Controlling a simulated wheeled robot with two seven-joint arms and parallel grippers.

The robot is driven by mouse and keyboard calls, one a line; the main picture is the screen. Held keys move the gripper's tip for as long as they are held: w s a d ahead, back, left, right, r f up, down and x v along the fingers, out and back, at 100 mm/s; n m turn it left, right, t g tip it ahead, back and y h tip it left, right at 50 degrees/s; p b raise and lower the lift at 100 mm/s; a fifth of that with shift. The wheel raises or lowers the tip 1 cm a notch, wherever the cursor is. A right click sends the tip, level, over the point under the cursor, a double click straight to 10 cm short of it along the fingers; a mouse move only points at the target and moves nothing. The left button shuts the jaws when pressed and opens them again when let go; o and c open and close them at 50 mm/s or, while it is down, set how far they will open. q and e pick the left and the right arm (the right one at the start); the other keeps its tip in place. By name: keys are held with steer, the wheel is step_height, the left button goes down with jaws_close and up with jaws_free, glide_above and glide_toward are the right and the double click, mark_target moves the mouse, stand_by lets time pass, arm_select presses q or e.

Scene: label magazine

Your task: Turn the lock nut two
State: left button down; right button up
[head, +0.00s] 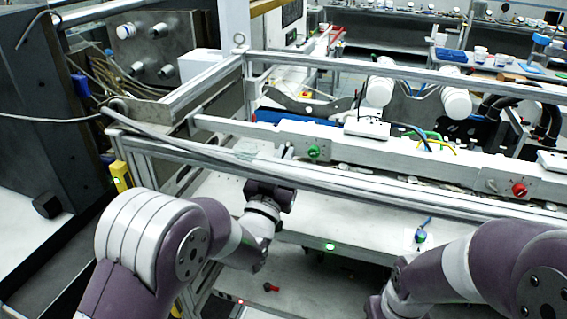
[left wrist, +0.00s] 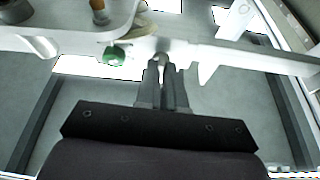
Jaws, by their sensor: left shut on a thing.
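The green knob shows left of the fingers in the left wrist view (left wrist: 114,55). My right arm is at the lower right; its gripper is not visible.
A red knob (head: 519,189) sits farther right on the rail. A long metal bar (head: 350,190) crosses in front of the rail. A small blue-topped part (head: 420,235) stands on the pale lower deck. A small red part (head: 271,287) lies lower down.

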arm_select(q)
steer(key=m+h+b, duration=0.1)
steer(key=m+b, duration=0.2)
steer(key=m+g+h+b, duration=0.1)
steer(key=m+b, duration=0.2)
steer(key=shift+w+a+r+h+b, duration=0.1)
steer(key=shift+a+h+b, duration=0.05)
steer(key=shift+h+b, duration=0.25)
steer(key=shift+r+m+g+h+b, duration=0.2)
steer(key=shift+m+g+b, duration=0.15)
steer(key=shift+m+b, duration=0.35)
steer(key=shift+r+m+g+h+b, duration=0.15)
steer(key=shift+m+g+b, duration=0.25)
steer(key=shift+m, duration=0.4)
steer(key=shift+h, duration=0.25)
steer(key=c, duration=1.2)
jaws_free()
steer(key=shift+c, duration=0.2)
steer(key=shift+f, duration=0.1)
